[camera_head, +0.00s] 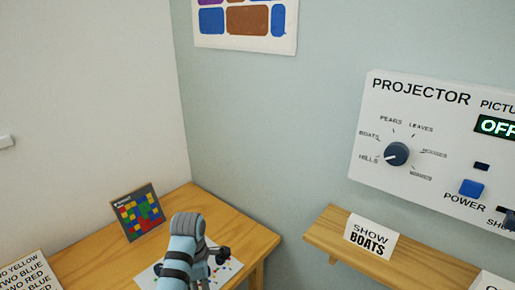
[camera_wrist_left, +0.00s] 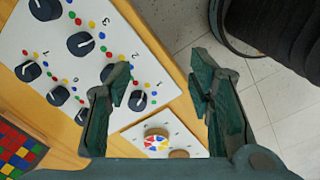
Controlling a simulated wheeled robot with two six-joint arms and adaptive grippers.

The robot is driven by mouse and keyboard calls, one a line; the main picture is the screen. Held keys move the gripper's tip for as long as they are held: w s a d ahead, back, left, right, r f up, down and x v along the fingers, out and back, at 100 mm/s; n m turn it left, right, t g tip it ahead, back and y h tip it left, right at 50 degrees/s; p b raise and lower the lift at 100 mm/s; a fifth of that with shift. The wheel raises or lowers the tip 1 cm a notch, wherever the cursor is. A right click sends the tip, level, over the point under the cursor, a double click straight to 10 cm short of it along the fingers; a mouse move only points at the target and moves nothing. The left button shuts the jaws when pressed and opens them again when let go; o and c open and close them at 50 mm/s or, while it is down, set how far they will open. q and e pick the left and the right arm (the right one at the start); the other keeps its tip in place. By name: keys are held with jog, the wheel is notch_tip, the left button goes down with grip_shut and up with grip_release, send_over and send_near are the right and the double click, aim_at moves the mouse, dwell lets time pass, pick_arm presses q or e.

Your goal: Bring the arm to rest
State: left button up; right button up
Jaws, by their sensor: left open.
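My left arm (camera_head: 184,250) comes up from the bottom of the head view over the wooden table. In the left wrist view my left gripper (camera_wrist_left: 160,82) is open, with nothing between its fingers. Below it lies a white panel (camera_wrist_left: 108,22) with several dark knobs and coloured dots. A smaller white panel (camera_wrist_left: 132,133) lies beside it, bearing a disc with coloured sectors (camera_wrist_left: 156,139) and a brown round piece (camera_wrist_left: 179,154). The arm hides part of the panels in the head view. My right gripper is in neither view.
The wooden table (camera_head: 80,259) fills the corner and holds a colour-grid board (camera_head: 138,212) and a text card (camera_head: 28,272). On the right, a wall projector panel (camera_head: 420,110) hangs above a shelf (camera_head: 325,232) with a "SHOW BOATS" card (camera_head: 370,235). Tiled floor (camera_wrist_left: 285,95) lies beyond the table edge.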

pick_arm(q)
jog(key=s+a+f+m+t, duration=0.1)
jog(key=s+a+f+m, duration=0.35)
jog(key=s, duration=0.25)
jog(key=s+a+f+m+t, duration=0.1)
jog(key=s+a+f+m, duration=0.2)
jog(key=s+f+m, duration=0.25)
jog(key=s+a+r+m+t+y, duration=0.15)
jog(key=s+r+m, duration=0.25)
jog(key=s+m, duration=0.95)
jog(key=s+a+f+n+g, duration=0.1)
jog(key=s+f, duration=0.1)
jog(key=f, duration=0.8)
jog(key=s+a+f+n+g, duration=0.1)
jog(key=s+a+f, duration=0.15)
jog(key=f, duration=0.75)
jog(key=s+f, duration=1.1)
jog(key=s, duration=0.2)
jog(key=shift+s+d+f+g, duration=0.2)
jog(key=shift+s+f+g, duration=0.1)
jog(key=shift+g, duration=0.05)
